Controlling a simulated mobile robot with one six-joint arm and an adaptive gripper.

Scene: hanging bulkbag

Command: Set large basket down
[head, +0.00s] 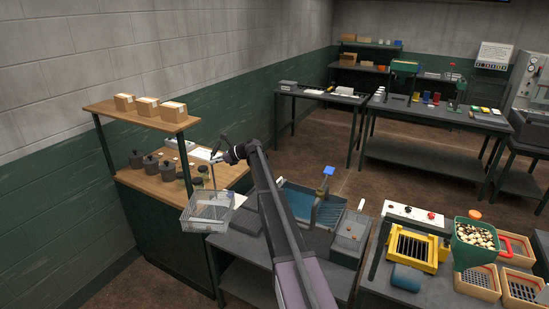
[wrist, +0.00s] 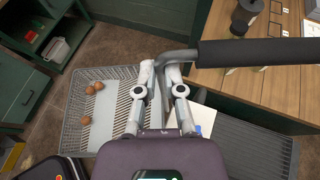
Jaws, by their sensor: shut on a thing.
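The large basket (head: 207,211) is a grey wire basket. It hangs in the air beside the front corner of the wooden counter, left of the dark metal bench. My gripper (head: 220,156) is above it, shut on its upright handle. In the wrist view my gripper (wrist: 166,68) closes on the grey metal rod of the handle, whose black grip (wrist: 255,51) reaches to the right. The basket (wrist: 75,118) shows there on the left with a few brown round pieces (wrist: 89,88) seemingly inside. Its right part is hidden behind my gripper.
The wooden counter (head: 225,178) holds dark canisters (head: 152,164) under a shelf with boxes (head: 147,106). A dark ridged surface (wrist: 245,150) lies at lower right in the wrist view.

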